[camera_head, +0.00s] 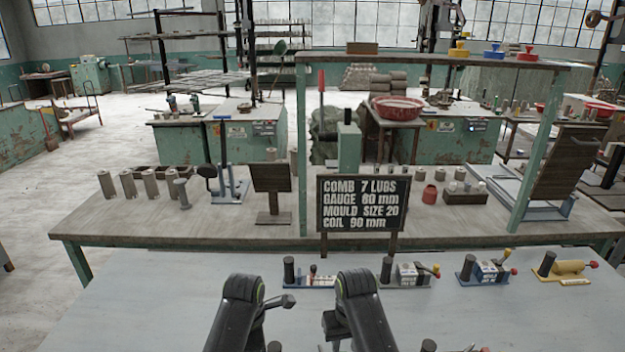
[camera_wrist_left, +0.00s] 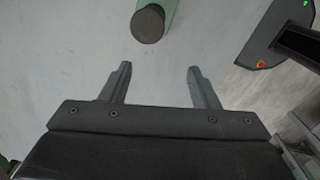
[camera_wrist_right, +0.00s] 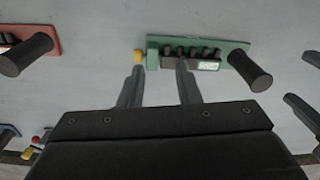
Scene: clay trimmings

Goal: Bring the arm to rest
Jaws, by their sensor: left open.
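My two black arms reach in at the bottom of the head view, the left arm (camera_head: 240,310) beside the right arm (camera_head: 362,308); I cannot make out their fingertips there. My left gripper (camera_wrist_left: 160,68) is open and empty in the left wrist view, with pale tabletop beyond its fingers. A dark round knob on a green base (camera_wrist_left: 148,23) lies ahead of it, apart from the fingers. My right gripper (camera_wrist_right: 160,67) has its fingers apart in the right wrist view, with nothing visibly gripped. A green jig with dark pegs and a black handle (camera_wrist_right: 238,48) lies just beyond its fingertips.
The grey front table (camera_head: 150,300) bears several jigs, including a blue one (camera_head: 485,271) and a yellow one (camera_head: 567,268). A lettered black sign (camera_head: 362,203) stands behind them. The wooden bench (camera_head: 130,222) behind holds several cylinders. The front table's left part is clear.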

